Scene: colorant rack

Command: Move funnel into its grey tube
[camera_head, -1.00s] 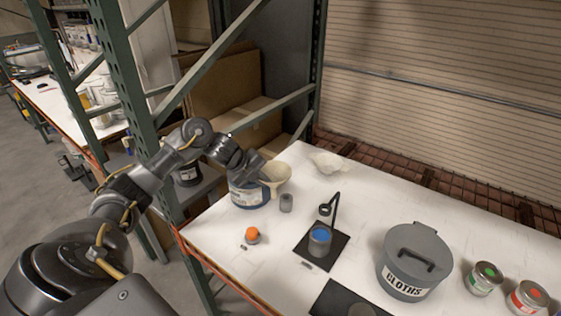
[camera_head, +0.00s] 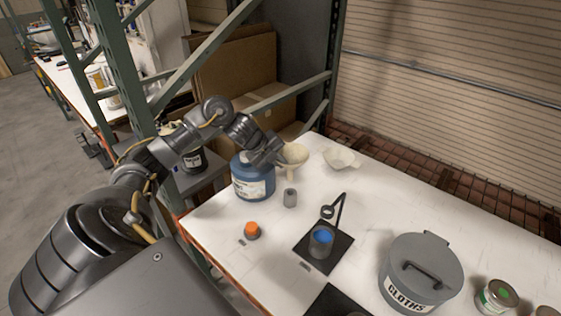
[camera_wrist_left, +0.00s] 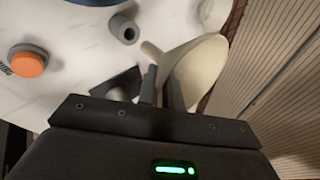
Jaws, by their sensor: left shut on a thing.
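The cream funnel (camera_head: 294,156) is held by my left gripper (camera_head: 277,163), beside the blue jug at the back left of the table. In the left wrist view, the two fingers (camera_wrist_left: 162,86) are shut on the funnel (camera_wrist_left: 205,68), whose narrow spout points up-left, toward the grey tube. The short grey tube (camera_head: 290,198) stands upright on the white table, in front of the funnel and apart from it. The tube also shows in the left wrist view (camera_wrist_left: 124,30), with its dark open top clear. My right gripper is not in view.
The blue jug (camera_head: 253,180) stands close left of the tube. A pale scoop-shaped dish (camera_head: 341,158) lies behind right. A blue-topped can (camera_head: 321,241) stands on a black mat; a grey cloths bin (camera_head: 422,278) is at right.

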